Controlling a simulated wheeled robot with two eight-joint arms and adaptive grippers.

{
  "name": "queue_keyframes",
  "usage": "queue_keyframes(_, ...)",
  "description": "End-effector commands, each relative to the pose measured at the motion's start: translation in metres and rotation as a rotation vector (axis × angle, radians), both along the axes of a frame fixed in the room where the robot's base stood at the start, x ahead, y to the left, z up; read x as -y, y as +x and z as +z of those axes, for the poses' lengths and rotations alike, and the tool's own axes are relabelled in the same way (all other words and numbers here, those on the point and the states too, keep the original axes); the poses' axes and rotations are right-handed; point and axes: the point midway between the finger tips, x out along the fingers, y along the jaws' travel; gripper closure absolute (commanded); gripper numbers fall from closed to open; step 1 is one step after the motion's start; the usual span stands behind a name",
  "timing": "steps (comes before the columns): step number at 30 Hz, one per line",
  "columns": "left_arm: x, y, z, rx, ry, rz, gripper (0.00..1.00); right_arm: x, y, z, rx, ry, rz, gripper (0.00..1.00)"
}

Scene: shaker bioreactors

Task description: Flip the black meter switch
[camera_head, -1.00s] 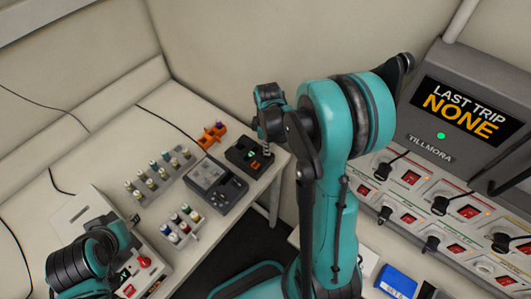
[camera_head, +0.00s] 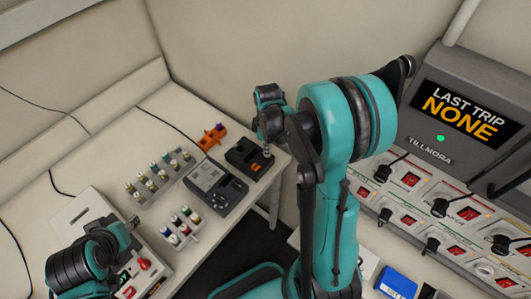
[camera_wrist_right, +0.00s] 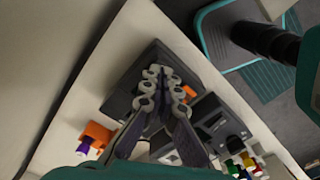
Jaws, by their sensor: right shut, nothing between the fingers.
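The black meter (camera_head: 240,153) lies near the right corner of the white bench, its small display dark. My right gripper (camera_head: 267,151) points down at the meter's right end, shut and empty. The right wrist view shows the closed fingers (camera_wrist_right: 165,82) over the dark meter body (camera_wrist_right: 150,60). The fingers hide part of the meter, and I cannot make out its switch or whether the fingertips touch it. My left arm (camera_head: 85,262) shows at the lower left, but its fingers do not show.
A grey meter (camera_head: 213,186) and an orange holder (camera_head: 210,139) stand beside the black meter. Racks of small vials (camera_head: 158,178) lie farther left. A grey control panel (camera_head: 430,150) with switches stands at the right. The bench edge is close to my right gripper.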

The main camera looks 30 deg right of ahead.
Motion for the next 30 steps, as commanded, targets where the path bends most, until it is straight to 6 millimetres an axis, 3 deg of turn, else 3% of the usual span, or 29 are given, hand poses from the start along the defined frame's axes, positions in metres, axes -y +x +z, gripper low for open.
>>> queue_keyframes(18, 0.000, 0.000, 0.039, 0.000, 0.000, 0.000, 0.57, 0.000, 0.000, 0.054, 0.000, 0.000, 0.000, 1.00)
queue_keyframes(30, 0.000, 0.000, 0.039, 0.000, 0.000, 0.000, 0.57, 0.000, 0.000, 0.055, 0.000, 0.000, 0.000, 1.00)
